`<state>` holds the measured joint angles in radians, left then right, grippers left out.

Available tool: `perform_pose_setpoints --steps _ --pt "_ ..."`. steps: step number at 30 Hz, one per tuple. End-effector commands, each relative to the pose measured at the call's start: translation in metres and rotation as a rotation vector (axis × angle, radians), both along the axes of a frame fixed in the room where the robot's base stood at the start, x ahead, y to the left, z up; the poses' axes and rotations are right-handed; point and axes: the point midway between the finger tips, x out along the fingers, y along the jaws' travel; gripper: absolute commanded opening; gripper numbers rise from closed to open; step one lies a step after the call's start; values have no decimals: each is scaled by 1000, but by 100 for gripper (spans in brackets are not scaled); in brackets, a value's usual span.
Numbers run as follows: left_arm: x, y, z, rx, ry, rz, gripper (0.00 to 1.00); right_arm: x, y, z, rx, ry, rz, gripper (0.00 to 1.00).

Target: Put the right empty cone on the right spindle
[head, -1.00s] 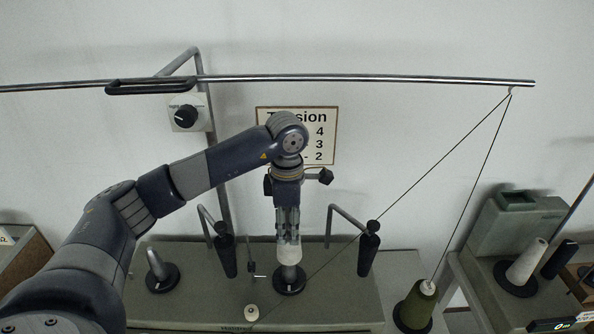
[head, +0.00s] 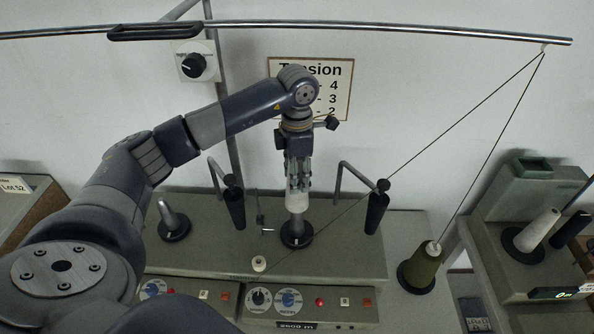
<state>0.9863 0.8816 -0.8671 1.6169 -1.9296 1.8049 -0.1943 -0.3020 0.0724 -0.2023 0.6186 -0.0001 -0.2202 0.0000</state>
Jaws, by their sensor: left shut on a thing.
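My left gripper (head: 298,186) points straight down and is shut on a white empty cone (head: 297,202). The cone is upright, in line with the right spindle (head: 297,222), whose grey lower part and black round base (head: 297,238) show below it. The spindle's top is hidden, so I cannot tell whether the cone is around it or just above it. My right gripper is not in view.
Black rollers (head: 234,208) and (head: 377,213) on bent rods flank the right spindle. A small white knob-like piece (head: 259,263) sits in front. A green yarn cone (head: 424,265) stands right, its thread rising to the overhead rail (head: 400,29). Another machine (head: 500,235) stands far right.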

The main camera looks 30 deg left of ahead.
Motion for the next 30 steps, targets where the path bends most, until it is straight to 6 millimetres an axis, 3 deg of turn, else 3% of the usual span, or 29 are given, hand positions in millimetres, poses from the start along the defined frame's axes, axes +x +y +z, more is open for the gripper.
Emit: perform_pose_setpoints --steps 30 --pt "0 0 -86 1 -1 0 24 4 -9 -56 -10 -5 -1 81"
